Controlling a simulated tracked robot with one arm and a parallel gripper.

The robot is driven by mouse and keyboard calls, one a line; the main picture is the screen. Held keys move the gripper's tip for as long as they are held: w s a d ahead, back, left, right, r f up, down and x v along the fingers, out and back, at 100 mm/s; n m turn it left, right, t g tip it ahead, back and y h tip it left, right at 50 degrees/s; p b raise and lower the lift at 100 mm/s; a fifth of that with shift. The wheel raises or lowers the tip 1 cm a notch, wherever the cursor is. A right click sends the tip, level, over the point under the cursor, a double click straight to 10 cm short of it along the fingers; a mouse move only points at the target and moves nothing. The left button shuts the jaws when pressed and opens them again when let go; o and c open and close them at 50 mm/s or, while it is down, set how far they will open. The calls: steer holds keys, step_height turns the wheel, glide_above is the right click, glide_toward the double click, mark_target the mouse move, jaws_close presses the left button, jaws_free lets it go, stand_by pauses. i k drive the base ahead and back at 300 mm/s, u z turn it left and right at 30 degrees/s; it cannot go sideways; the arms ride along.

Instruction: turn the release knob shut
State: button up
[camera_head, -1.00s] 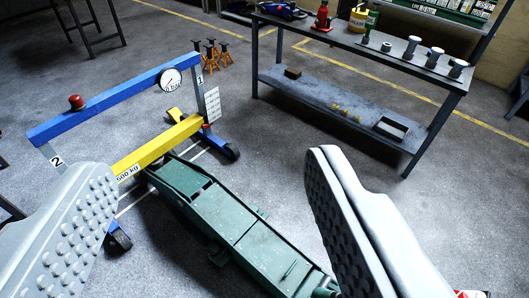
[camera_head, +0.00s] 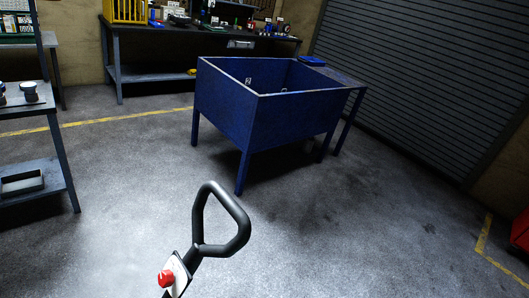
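A black loop handle (camera_head: 222,222) rises from the lower edge of the view, tilted to the right. Below the loop, a red knob (camera_head: 166,278) sits on a pale plate (camera_head: 179,268) on the handle's shaft. The plate's lower part is cut off by the picture's edge. I cannot tell from this view how far the knob is turned. The green jack body is out of view. My gripper does not show, so its distance from the knob cannot be seen.
A blue open tank on legs (camera_head: 225,102) stands beyond the handle. A workbench (camera_head: 150,50) is at the back, a grey shelf table (camera_head: 58,150) at the left, a roller shutter (camera_head: 430,70) at the right. The floor around the handle is clear.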

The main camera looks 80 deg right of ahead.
mark_target(166, 278)
steer(key=z, duration=1.05)
